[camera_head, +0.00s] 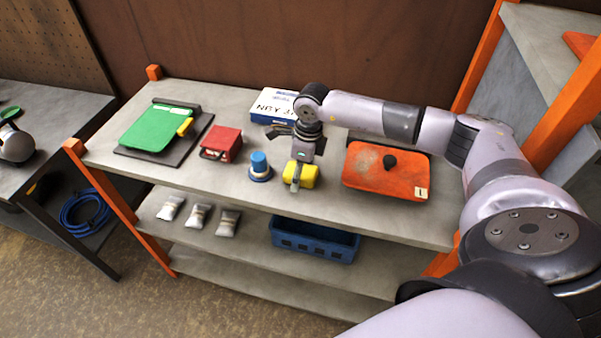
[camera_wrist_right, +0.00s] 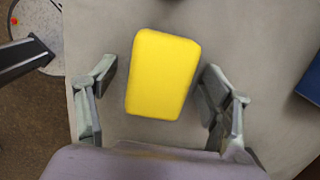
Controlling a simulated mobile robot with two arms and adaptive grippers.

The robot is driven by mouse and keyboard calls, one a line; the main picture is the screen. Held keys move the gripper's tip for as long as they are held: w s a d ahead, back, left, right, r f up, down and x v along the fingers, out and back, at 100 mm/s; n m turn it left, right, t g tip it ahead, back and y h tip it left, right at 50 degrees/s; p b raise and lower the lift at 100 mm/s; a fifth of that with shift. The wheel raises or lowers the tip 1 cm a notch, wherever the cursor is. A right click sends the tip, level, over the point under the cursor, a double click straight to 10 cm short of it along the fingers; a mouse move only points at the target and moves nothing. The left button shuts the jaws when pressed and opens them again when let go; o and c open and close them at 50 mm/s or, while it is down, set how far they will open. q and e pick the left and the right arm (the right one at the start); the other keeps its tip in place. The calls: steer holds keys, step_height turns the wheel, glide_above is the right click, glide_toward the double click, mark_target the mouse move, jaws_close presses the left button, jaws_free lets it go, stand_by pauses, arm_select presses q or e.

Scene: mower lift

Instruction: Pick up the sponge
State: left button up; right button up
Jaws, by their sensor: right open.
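The yellow sponge (camera_head: 308,178) lies near the front edge of the grey shelf top (camera_head: 225,190). My right gripper (camera_head: 298,178) points down over it, partly hiding it in the head view. In the right wrist view the sponge (camera_wrist_right: 163,75) shows as a yellow block, slightly tilted, between the two spread fingers of the gripper (camera_wrist_right: 160,82). A gap shows on each side, and neither finger touches it. The gripper is open and empty. My left gripper does not show.
A blue-capped round item (camera_head: 260,167) stands close left of the sponge, with a red box (camera_head: 221,145) beyond it. An orange case (camera_head: 387,172) lies to the right. A blue-and-white box (camera_head: 272,105) lies behind. A blue crate (camera_head: 314,241) sits on the shelf below.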

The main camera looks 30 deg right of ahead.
steer(key=shift+f+b, duration=0.25)
steer(key=shift+b, duration=0.15)
steer(key=shift+c, duration=0.2)
stand_by(0.3)
steer(key=shift+s+f, duration=0.1)
steer(key=shift+s, duration=0.05)
steer(key=c, duration=1.2)
